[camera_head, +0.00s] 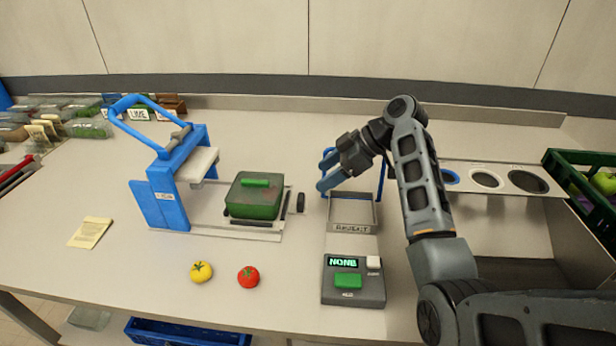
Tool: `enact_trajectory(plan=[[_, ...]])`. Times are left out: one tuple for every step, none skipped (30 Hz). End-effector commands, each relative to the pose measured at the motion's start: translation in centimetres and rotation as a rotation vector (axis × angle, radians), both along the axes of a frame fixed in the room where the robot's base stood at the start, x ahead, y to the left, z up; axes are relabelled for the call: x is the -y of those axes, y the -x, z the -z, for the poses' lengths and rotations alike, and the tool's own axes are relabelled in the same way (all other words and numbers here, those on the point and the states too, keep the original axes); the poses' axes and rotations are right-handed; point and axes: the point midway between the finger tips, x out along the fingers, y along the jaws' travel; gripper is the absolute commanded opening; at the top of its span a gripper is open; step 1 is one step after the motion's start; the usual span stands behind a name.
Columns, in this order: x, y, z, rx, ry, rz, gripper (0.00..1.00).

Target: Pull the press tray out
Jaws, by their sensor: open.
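The blue press (168,190) stands left of centre, with a raised blue lever handle and a pale plate. The press tray (258,236) lies on pale rails to the right of the blue frame. A green lidded box (250,203) sits on it and hides most of its surface. A small dark knob (300,202) stands at the tray's right end. My gripper (321,177) has blue fingers pointing left and down. It is open, a little right of and above the knob, and appears apart from it.
A grey bin (352,226) with a blue frame stands beneath and right of my gripper. A control box (353,285) with a green button is nearer. A yellow tomato (201,272) and red tomato (248,277) lie in front. A green crate (585,190) stands far right.

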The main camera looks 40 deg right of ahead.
Motion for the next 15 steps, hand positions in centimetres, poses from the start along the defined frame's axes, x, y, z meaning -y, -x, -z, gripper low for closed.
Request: enact_trajectory(plan=[[0.9, 0.6, -0.5, 0.001, 0.0, 0.004, 0.72], [1.2, 0.9, -0.8, 0.002, 0.0, 0.003, 0.72], [1.7, 1.4, -1.2, 0.002, 0.0, 0.003, 0.72], [2.0, 1.7, -1.4, 0.001, 0.0, 0.004, 0.72], [2.3, 1.9, -1.6, 0.001, 0.0, 0.004, 0.72], [2.7, 2.3, -1.9, 0.0, 0.0, 0.003, 0.72], [2.9, 2.5, -2.1, 0.0, 0.0, 0.003, 0.72], [3.2, 2.6, -2.3, 0.001, -0.001, 0.003, 0.72], [3.4, 2.9, -2.5, 0.0, 0.0, 0.003, 0.72], [3.5, 3.0, -2.6, 0.0, 0.0, 0.001, 0.72], [3.6, 3.1, -2.7, 0.0, 0.0, 0.001, 0.72], [3.7, 3.2, -2.8, 0.0, 0.0, 0.001, 0.72], [3.8, 3.2, -2.9, 0.0, 0.0, 0.001, 0.72], [3.8, 3.3, -2.9, 0.0, 0.0, 0.0, 0.72], [3.9, 3.3, -2.9, 0.0, 0.0, 0.0, 0.72]])
